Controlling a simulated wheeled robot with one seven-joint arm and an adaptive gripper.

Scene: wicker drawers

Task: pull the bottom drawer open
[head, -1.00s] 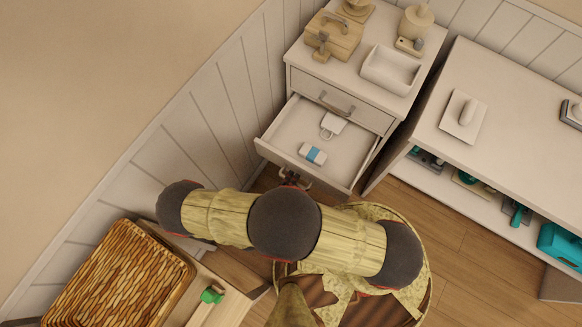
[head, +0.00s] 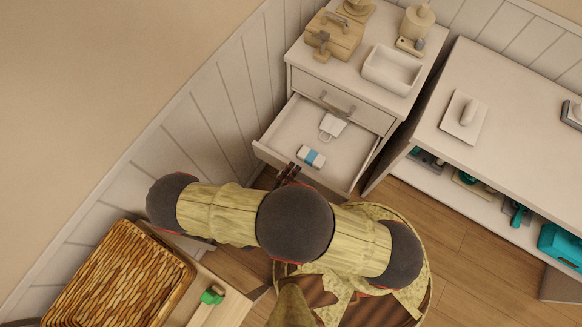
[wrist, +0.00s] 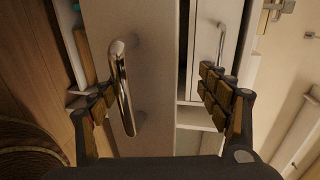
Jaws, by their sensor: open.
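The bottom drawer (head: 345,168) of the white cabinet stands well out, below a shut drawer (head: 355,110). Inside lie a white item (head: 332,125) and a blue-and-white block (head: 311,158). My gripper (head: 287,173) is at the open drawer's front, near its left end, and partly hidden by my arm. In the wrist view its fingers (wrist: 156,92) are spread apart. A shiny metal handle (wrist: 122,88) on a white front shows between them, nearer the left finger. I see no grip on it; its exact depth is unclear.
A wicker basket (head: 115,280) stands at lower left, beside a small green object (head: 212,295). A white shelf unit (head: 520,115) stands right of the cabinet. The wall is close on the left. A white tray (head: 392,70) and wooden items are on the cabinet top.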

